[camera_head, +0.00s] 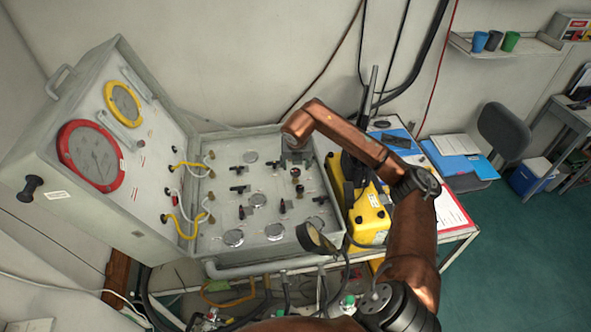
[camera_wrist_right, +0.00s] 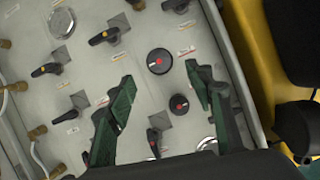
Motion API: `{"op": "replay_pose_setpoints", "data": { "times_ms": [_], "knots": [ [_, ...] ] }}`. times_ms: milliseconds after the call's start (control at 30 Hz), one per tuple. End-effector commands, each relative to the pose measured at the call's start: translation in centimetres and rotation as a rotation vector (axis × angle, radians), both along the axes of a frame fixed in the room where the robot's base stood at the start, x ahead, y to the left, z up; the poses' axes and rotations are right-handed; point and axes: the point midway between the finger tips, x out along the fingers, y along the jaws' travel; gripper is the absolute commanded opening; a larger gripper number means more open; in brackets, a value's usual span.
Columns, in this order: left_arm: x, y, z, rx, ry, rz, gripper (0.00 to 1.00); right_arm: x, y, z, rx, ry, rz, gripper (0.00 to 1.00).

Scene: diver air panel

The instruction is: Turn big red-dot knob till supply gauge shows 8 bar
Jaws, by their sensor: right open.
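The big knob with a red dot (camera_wrist_right: 160,61) is black and round, on the grey panel (camera_wrist_right: 95,20) in the right wrist view. A smaller red-dot knob (camera_wrist_right: 179,105) sits below it. My right gripper (camera_wrist_right: 158,77) is open and empty, its green fingers on either side of the big knob and apart from it. In the head view the right gripper (camera_head: 296,160) hangs over the upper right of the panel. Two dials stand on the lid, a large red-rimmed gauge (camera_head: 91,156) and a yellow-rimmed gauge (camera_head: 122,103). Their readings are too small to tell, and I cannot tell which is supply.
Several black levers (camera_wrist_right: 104,36) and silver discs surround the knobs. Yellow hoses (camera_head: 187,166) run between lid and panel at left. A yellow case (camera_head: 370,218) stands close on the right.

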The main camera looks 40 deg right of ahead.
Motion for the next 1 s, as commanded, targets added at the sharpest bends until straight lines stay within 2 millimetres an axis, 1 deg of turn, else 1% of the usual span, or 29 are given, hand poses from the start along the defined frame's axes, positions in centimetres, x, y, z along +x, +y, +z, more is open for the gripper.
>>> {"op": "replay_pose_setpoints", "data": {
  "times_ms": [33, 100, 200, 333, 500, 1000],
  "knots": [
    [0.0, 0.0, 0.0, 0.0, 0.0, 0.0, 0.4, -0.2, 0.2, 1.1, -0.004, -0.003, 0.002, 0.48],
    [0.1, 0.0, 0.0, 0.0, -0.001, 0.0, 0.4, -0.7, 0.5, 2.4, -0.002, -0.003, 0.001, 0.48],
    [0.1, -0.1, 0.0, -0.001, -0.001, 0.0, 0.4, -1.2, 0.9, 3.9, -0.002, -0.002, 0.001, 0.48],
    [0.1, -0.1, 0.0, -0.001, -0.001, 0.0, 0.4, -1.6, 1.2, 5.1, -0.002, -0.001, 0.001, 0.48],
    [0.1, -0.1, 0.0, -0.001, -0.001, 0.0, 0.4, -1.8, 1.4, 5.6, 0.0, 0.0, 0.0, 0.48],
    [0.1, -0.1, 0.0, -0.001, -0.001, 0.0, 0.4, -1.8, 1.4, 5.6, 0.0, 0.0, 0.0, 0.48]
  ]
}}
